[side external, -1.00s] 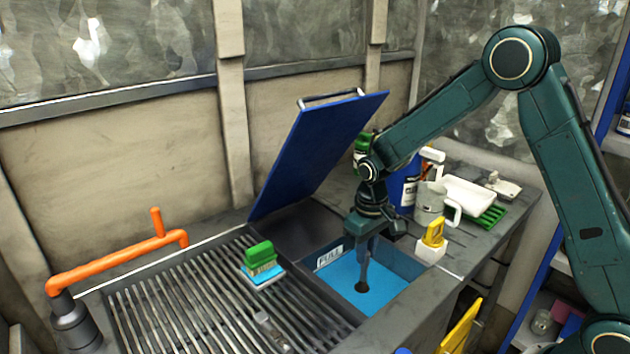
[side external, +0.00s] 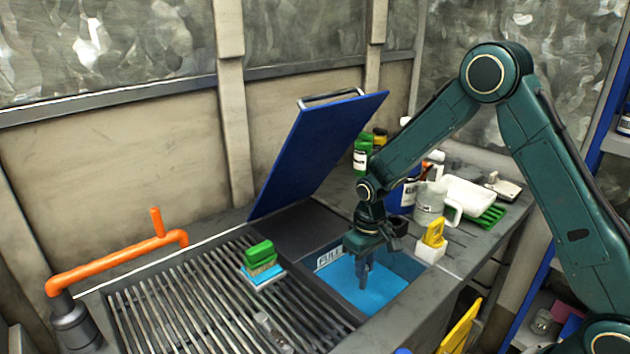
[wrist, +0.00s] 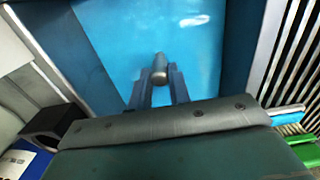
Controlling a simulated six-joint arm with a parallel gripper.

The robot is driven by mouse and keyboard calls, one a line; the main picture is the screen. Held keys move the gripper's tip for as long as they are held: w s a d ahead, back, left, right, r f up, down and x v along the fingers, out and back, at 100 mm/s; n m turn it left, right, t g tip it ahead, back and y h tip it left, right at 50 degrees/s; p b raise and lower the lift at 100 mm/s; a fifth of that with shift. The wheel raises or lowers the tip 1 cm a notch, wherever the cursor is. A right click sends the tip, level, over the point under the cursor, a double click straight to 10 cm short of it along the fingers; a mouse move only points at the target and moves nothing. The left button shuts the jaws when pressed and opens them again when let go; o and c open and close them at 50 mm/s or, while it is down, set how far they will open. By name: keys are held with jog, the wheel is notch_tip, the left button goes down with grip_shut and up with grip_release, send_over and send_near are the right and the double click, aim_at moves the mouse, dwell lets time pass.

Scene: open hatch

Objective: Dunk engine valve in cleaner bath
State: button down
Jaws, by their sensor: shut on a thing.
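The cleaner bath (side external: 392,286) is a sunken tub of bright blue liquid under an open hatch, with a FULL label (side external: 329,257) on its inner wall. My gripper (side external: 363,279) points down into the tub, its fingertips at or just in the liquid. In the wrist view my gripper (wrist: 159,86) is shut on the grey engine valve (wrist: 159,66); its rounded end shows between the fingers, over the blue. In the side view the valve cannot be made out; its lower part is hidden, apparently under the liquid.
The raised blue lid (side external: 320,150) leans behind the tub. To the left lies a slatted drain rack (side external: 190,305) with a green brush (side external: 260,255) on it. A white block with a yellow item (side external: 434,235) stands at the tub's right edge; bottles and a jug (side external: 432,200) stand behind.

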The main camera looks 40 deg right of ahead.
jog(key=shift+r, duration=1.4)
jog(key=shift+f, duration=0.1)
jog(key=shift+f, duration=1.3)
jog(key=shift+r, duration=1.4)
jog(key=shift+f, duration=0.1)
jog(key=shift+f, duration=1.3)
